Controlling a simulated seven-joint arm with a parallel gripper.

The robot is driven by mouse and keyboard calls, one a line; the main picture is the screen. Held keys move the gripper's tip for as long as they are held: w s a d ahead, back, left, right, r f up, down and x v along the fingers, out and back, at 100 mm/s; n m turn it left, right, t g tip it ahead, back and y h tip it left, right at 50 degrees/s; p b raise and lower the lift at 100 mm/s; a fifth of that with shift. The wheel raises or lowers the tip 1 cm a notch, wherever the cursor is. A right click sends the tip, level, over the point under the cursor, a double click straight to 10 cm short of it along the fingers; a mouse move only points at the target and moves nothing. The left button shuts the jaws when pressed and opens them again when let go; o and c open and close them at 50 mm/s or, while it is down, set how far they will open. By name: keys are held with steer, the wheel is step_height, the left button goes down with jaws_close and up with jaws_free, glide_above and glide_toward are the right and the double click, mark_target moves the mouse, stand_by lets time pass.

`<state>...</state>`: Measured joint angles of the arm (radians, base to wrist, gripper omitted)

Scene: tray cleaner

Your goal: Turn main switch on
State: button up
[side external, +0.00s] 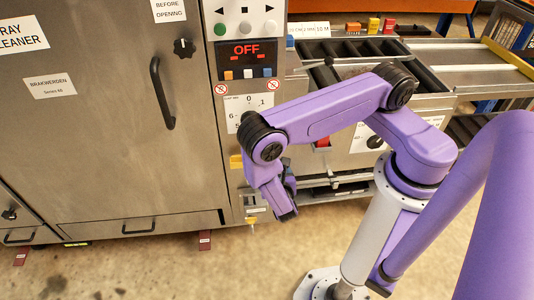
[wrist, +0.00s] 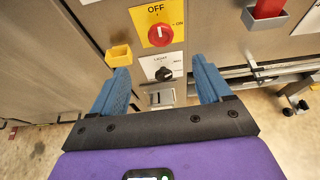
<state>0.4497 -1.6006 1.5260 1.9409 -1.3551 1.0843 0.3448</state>
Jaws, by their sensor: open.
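The main switch (wrist: 160,34) is a round red knob on a yellow plate in the upper middle of the wrist view. OFF is printed above it and ON to its right. Its pale mark appears to point up to OFF. In the side external view my arm hides it. My gripper (wrist: 160,68) is open, with its two blue fingers spread and nothing between them. The switch shows beyond and between the fingertips, apart from them. In the side external view my gripper (side external: 289,206) hangs low in front of the machine panel. The display (side external: 246,50) reads OFF.
A metal rail (wrist: 270,72) runs along the right. A door handle (side external: 162,94) sticks out further left.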

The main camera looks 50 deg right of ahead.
steer(key=x, duration=1.4)
steer(key=shift+w+d+f, duration=0.2)
steer(key=shift+d, duration=0.05)
steer(key=shift+c, duration=0.3)
steer(key=c, duration=0.9)
